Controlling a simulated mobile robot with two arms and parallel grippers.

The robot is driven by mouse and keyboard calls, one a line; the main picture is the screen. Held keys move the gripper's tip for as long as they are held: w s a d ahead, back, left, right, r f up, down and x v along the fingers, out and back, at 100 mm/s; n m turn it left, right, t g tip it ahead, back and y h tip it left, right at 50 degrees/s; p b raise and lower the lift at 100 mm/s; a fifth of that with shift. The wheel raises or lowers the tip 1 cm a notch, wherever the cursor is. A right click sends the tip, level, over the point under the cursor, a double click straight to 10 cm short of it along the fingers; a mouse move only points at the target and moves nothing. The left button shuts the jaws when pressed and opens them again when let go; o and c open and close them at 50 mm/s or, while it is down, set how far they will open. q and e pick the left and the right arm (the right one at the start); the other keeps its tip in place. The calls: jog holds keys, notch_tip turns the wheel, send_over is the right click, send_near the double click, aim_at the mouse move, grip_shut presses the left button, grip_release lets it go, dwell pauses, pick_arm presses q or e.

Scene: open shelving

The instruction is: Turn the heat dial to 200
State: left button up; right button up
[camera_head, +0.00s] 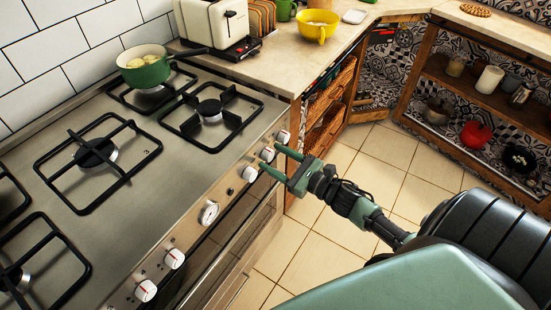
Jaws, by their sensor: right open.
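The stove front panel (190,238) carries a row of white knobs with red marks. A larger dial (209,213) sits near the middle of the row; its markings are too small to read, so I cannot tell for sure which one is the heat dial. My right gripper (271,157) is open at the right end of the row. Its green fingertips lie on either side of a white knob (267,154); I cannot tell whether they touch it. Another knob (284,137) is just beyond, and one (250,173) is just nearer. My left gripper is not in view.
A green pot (146,73) stands on a back burner. A toaster (217,22) and a yellow bowl (317,27) are on the counter (275,70). The tiled floor (330,225) before the stove is clear. Open shelves stand at the right.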

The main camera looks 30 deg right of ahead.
grip_shut()
